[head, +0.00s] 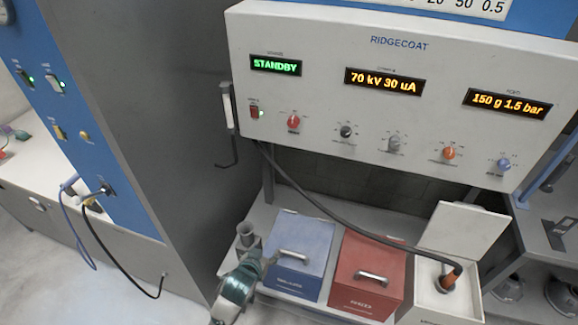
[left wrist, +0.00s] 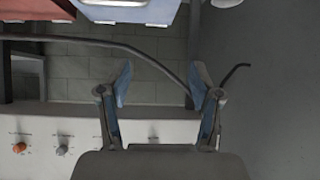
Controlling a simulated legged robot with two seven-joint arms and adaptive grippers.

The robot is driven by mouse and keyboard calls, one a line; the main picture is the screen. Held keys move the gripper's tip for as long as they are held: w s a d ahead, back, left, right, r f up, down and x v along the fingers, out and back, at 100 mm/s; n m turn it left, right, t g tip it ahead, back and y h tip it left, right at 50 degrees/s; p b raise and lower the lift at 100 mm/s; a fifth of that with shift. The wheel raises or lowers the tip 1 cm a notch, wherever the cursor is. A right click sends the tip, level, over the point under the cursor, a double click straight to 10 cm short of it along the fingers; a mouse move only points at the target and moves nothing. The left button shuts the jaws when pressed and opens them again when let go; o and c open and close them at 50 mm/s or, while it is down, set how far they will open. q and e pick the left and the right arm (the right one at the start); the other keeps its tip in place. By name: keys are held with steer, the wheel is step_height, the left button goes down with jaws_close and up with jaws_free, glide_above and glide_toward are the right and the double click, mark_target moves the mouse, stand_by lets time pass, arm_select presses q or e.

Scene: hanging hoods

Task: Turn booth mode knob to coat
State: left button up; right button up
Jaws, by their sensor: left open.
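The white control panel (head: 330,65) carries a row of knobs. The red knob (head: 293,121) sits below the green STANDBY display (head: 276,65); its small label is unreadable, so I cannot confirm it is the booth mode knob. My left gripper (head: 262,262) is low in the head view, below the panel and in front of the blue box, apart from the knobs. In the left wrist view its two fingers (left wrist: 161,82) are spread with nothing between them. That view shows the panel upside down, with an orange knob (left wrist: 19,147) and a grey knob (left wrist: 62,150). My right gripper is not in view.
A blue lidded box (head: 300,240), a red lidded box (head: 368,270) and an open white box (head: 455,300) stand below the panel. A dark hose (head: 320,205) crosses in front of the gap. A white holder with a hook (head: 228,110) hangs at the panel's left edge.

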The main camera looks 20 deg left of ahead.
arm_select(q)
steer(key=w+r+n+t, duration=0.1)
steer(key=w+r+t, duration=0.3)
steer(key=w+r, duration=0.6)
steer(key=n+t, duration=0.1)
steer(key=t, duration=0.2)
glide_toward(292, 124)
steer(key=w+p, duration=0.1)
steer(key=w, duration=0.6)
steer(key=shift+w+d+f, duration=0.1)
steer(key=shift+w+d, duration=0.05)
steer(key=shift+w, duration=0.05)
steer(key=shift+w+p, duration=0.3)
steer(key=shift+w, duration=0.3)
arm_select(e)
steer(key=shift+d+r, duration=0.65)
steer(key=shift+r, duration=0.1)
arm_select(q)
steer(key=c, duration=1.1)
steer(key=shift+c, duration=0.2)
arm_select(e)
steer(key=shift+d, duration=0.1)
